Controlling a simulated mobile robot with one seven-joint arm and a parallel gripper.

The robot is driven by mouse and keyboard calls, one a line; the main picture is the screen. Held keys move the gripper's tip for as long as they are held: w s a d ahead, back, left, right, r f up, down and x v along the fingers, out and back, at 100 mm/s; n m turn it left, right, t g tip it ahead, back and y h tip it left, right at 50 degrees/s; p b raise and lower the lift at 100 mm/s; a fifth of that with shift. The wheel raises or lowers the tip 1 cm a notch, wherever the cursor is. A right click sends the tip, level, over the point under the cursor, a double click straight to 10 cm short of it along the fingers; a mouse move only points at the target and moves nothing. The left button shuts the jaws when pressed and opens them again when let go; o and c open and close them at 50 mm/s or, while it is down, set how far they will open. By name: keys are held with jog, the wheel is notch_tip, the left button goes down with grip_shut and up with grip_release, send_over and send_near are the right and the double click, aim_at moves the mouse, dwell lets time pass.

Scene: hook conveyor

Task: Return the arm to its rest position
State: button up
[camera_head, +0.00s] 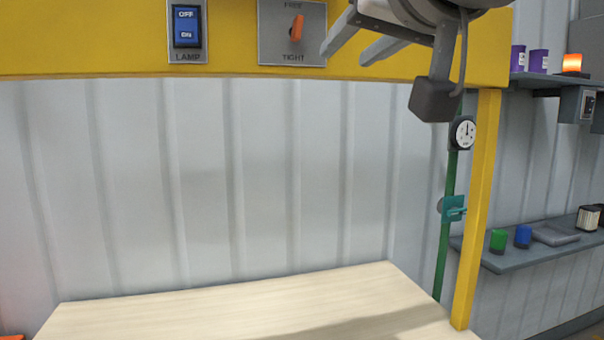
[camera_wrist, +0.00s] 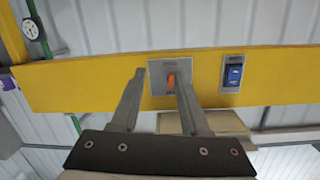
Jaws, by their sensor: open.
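My gripper (camera_head: 343,54) is at the top of the head view, in front of the yellow beam (camera_head: 110,48). Its two fingers are spread apart with nothing between them. In the wrist view my gripper (camera_wrist: 156,76) points at the beam, with the plate of the orange knob (camera_wrist: 171,81) behind and between the fingers. In the head view the orange knob (camera_head: 297,29) is left of the fingertips and apart from them; its plate reads FREE above and TIGHT below. The rest of my arm is mostly out of view.
A blue lamp switch (camera_head: 186,26) sits left on the beam. A yellow post (camera_head: 475,210), green pipe (camera_head: 446,220) with a gauge (camera_head: 462,133) and teal valve (camera_head: 452,208) stand right. Shelves (camera_head: 530,252) lie beyond. The pale wooden tabletop (camera_head: 230,310) below is clear.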

jog(key=d+f+g+h, duration=0.1)
jog(key=d+f+g, duration=0.1)
jog(key=f, duration=0.7)
jog(key=d+f+g+h, duration=0.1)
jog(key=d+f+g, duration=0.15)
jog(key=f, duration=0.75)
jog(key=s+d+f+g, duration=0.1)
jog(key=s+f+g, duration=0.1)
jog(key=f, duration=0.5)
jog(key=s+d+f+g+h+p, duration=0.1)
jog(key=s+f+g, duration=0.1)
jog(key=s+f, duration=0.2)
jog(key=s+d+f+g+h+p, duration=0.1)
jog(key=s+d+f+g, duration=0.1)
jog(key=f, duration=0.8)
jog(key=shift+s+m, duration=0.4)
jog(key=shift+s, duration=0.45)
